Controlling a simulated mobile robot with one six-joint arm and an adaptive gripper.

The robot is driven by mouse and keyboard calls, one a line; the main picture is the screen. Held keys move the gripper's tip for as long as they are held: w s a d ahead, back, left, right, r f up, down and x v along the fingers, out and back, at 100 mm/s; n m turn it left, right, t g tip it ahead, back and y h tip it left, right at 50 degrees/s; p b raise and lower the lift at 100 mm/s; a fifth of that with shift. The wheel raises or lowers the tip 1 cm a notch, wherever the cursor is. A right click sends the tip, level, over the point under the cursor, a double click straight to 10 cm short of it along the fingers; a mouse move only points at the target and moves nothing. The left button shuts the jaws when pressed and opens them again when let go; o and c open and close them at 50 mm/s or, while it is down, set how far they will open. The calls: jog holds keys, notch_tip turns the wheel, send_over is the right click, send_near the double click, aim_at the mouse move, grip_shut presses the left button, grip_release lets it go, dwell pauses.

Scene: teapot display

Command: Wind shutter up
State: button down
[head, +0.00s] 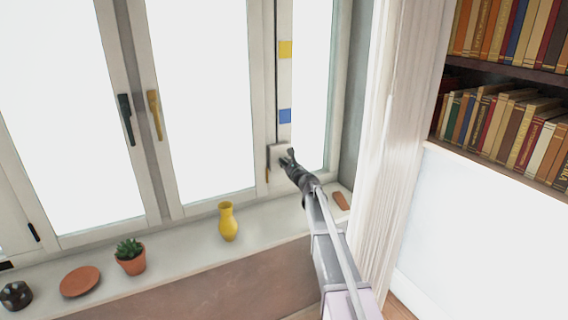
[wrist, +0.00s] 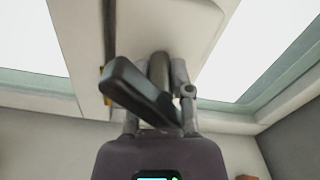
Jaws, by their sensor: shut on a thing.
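A pale winder box (head: 275,154) is mounted on the window frame at the right end. A pale upright strip (head: 285,82) above it carries a yellow mark (head: 285,49) and a blue mark (head: 285,116). My gripper (head: 290,158) is at the winder box, shut on its crank handle. In the wrist view, a dark bar (wrist: 135,90) and a grey rod (wrist: 158,72) show at the fingers, in front of the pale box; the fingers partly hide the grip. The window panes (head: 205,90) are bright white; no shutter edge shows.
The sill holds a yellow vase (head: 228,222), a potted succulent (head: 130,258), a terracotta saucer (head: 80,281) and a dark round object (head: 15,295). A dark handle (head: 126,118) and a yellow handle (head: 155,114) are on the frames. A pale curtain (head: 395,130) hangs close right of my arm.

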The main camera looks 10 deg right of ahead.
jog(key=c, duration=0.5)
grip_release()
jog(key=shift+c, duration=0.2)
jog(key=shift+s, duration=0.1)
jog(key=v, duration=1.2)
